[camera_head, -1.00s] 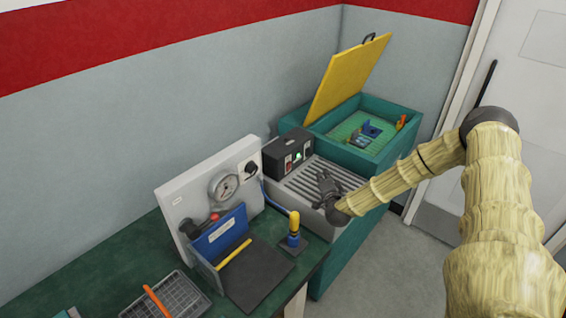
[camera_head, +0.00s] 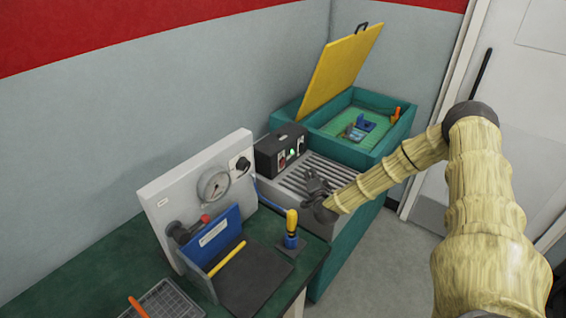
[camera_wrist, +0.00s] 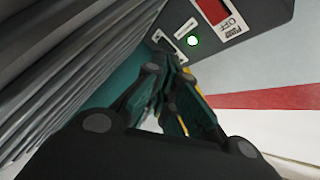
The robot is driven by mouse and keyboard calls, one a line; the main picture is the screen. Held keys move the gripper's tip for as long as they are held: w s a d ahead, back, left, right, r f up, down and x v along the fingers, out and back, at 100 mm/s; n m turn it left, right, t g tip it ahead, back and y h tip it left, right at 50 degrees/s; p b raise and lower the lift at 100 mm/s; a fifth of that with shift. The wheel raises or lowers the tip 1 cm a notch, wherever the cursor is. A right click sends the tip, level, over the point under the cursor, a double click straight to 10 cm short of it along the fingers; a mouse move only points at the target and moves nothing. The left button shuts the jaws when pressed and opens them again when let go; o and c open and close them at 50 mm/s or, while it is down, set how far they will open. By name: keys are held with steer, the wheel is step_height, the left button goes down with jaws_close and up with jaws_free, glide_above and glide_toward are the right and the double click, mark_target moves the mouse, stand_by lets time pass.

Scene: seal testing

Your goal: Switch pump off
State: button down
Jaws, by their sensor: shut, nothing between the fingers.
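The black pump control box (camera_head: 281,150) stands at the back of the ribbed grey top, against the wall. Its front carries a lit green lamp (camera_head: 292,153) and red-and-white switch panels. In the wrist view the box (camera_wrist: 250,12) is at the top right, with the green lamp (camera_wrist: 192,41) glowing and a red and white label reading "PUMP OFF" (camera_wrist: 227,22). My gripper (camera_head: 308,176) is over the ribbed top, in front of the box and apart from it. In the wrist view its closed, empty fingers (camera_wrist: 172,62) point toward the box front.
The ribbed grey top (camera_head: 334,171) lies under my gripper. Behind it is a green tank (camera_head: 345,150) with a raised yellow lid (camera_head: 340,70). To the left stand a white gauge panel (camera_head: 165,200), a blue holder (camera_head: 215,236) and a yellow-handled tool (camera_head: 292,222).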

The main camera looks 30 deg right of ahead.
steer(key=w, duration=0.1)
steer(key=w+a, duration=0.1)
steer(key=w, duration=0.1)
steer(key=w+a, duration=0.1)
steer(key=w, duration=0.1)
steer(key=shift+w+a+r, duration=0.15)
steer(key=shift+w+r, duration=0.1)
steer(key=shift+r, duration=0.1)
steer(key=shift+w+a+r+b, duration=0.1)
steer(key=shift+w+a+b, duration=0.2)
steer(key=shift+w, duration=0.3)
steer(key=shift+w+a+r+b, duration=0.1)
steer(key=shift+w+a+b, duration=0.15)
steer(key=shift+w, duration=0.3)
steer(key=shift+w+a+r+b, duration=0.1)
steer(key=shift+w+a+b, duration=0.15)
steer(key=shift+w+b, duration=0.35)
stand_by(1.4)
steer(key=shift+s, duration=0.1)
steer(key=shift+s+d, duration=0.3)
steer(key=shift+s, duration=0.25)
steer(key=shift+s+d+f, duration=0.15)
steer(key=shift+s+d, duration=0.15)
steer(key=shift+s, duration=0.45)
steer(key=shift+s+d+f, duration=0.1)
steer(key=shift+s+d, duration=0.25)
steer(key=shift+s, duration=0.45)
steer(key=shift+s+d+f, duration=0.15)
steer(key=shift+s+d, duration=0.15)
steer(key=shift+s, duration=0.45)
